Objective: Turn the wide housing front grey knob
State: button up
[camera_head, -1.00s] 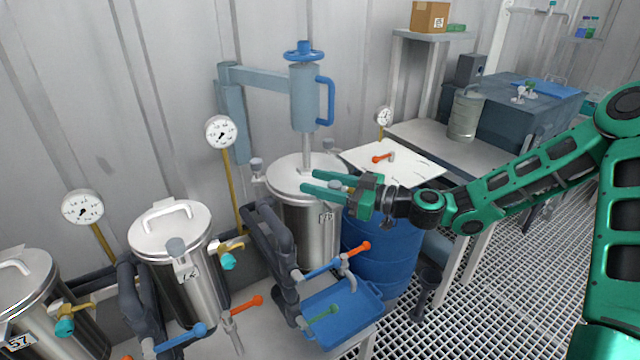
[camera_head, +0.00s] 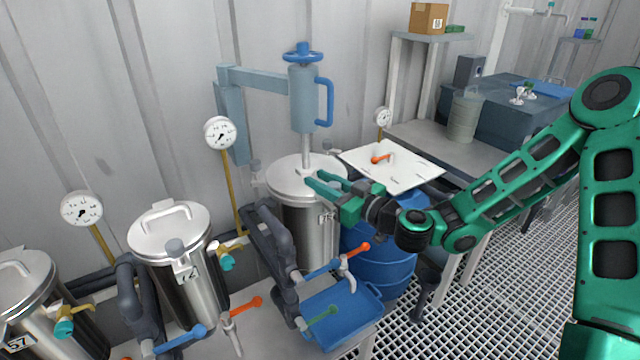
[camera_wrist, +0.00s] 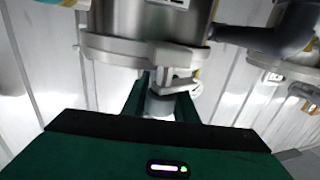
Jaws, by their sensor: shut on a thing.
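The wide housing (camera_head: 310,235) is the steel vessel below the blue press, with a flat lid and a clamp ring around its rim. Its front grey knob (camera_wrist: 158,104) shows in the wrist view between my two green fingers, beside the pale clamp ring. My gripper (camera_head: 325,186) is at the front right of the lid's rim in the head view and is shut on this knob. It also shows in the wrist view (camera_wrist: 162,98). In the head view my fingers hide the knob, so I cannot see how far it is turned.
The blue press (camera_head: 304,98) stands above the lid, its rod reaching the centre. A blue drum (camera_head: 385,265) stands below. Pipes and a blue tray (camera_head: 342,312) are in front.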

jog(key=m+t+h, duration=0.1)
jog(key=h, duration=0.1)
jog(key=m+t+h, duration=0.2)
jog(key=w+d+m+t+h, duration=0.1)
jog(key=shift+w+r+m+h, duration=0.1)
jog(key=shift+r+m+h, duration=0.2)
jog(key=shift+h, duration=0.1)
jog(key=shift+d+f+m+t+h, duration=0.1)
jog(key=shift+d+m+t+h, duration=0.15)
jog(key=shift+m+h, duration=0.45)
jog(key=shift+d+f+m+t+h, duration=0.15)
jog(key=shift+d+m+t+h, duration=0.15)
jog(key=shift+h, duration=0.6)
jog(key=shift+d+f+m+t+h, duration=0.1)
jog(key=shift+d+m+t+h, duration=0.15)
jog(key=shift+m+h, duration=0.45)
jog(key=shift+h, duration=0.3)
jog(key=o, duration=1.1)
